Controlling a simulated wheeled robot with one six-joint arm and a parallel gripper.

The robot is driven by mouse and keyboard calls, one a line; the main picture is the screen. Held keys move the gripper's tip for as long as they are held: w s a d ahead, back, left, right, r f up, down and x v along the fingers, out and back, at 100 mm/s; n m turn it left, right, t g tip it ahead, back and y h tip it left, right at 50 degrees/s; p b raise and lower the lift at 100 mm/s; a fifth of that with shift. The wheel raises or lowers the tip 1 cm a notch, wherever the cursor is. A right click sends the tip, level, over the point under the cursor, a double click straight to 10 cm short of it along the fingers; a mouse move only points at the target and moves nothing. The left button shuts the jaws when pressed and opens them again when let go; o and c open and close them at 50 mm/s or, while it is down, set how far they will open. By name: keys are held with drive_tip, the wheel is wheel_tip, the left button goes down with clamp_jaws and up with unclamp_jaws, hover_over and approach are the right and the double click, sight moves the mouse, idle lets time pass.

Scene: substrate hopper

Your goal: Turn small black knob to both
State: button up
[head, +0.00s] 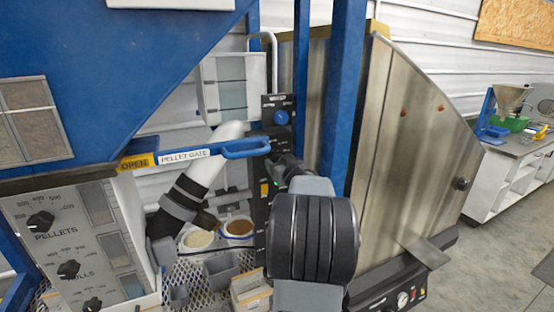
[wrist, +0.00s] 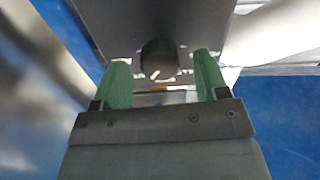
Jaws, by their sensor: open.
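The small black knob (wrist: 159,58) sits on a dark panel in the wrist view, with a white mark on its face. White label marks beside it are too blurred to read. My gripper (wrist: 162,66) is open, its two green fingers at either side of the knob in the picture. A gap shows between knob and fingers, and no contact is visible. My arm hides much of the lower panel there, and I cannot make out the small knob.
A blue handle (head: 235,149) marked PELLET GATE juts out left of the panel. A blue post (head: 343,90) and a steel hopper side (head: 390,150) stand close right. A dial box (head: 75,240), white pipe (head: 208,165) and buckets (head: 238,228) are left.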

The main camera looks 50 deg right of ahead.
drive_tip(key=shift+x, duration=1)
drive_tip(key=c, duration=0.9)
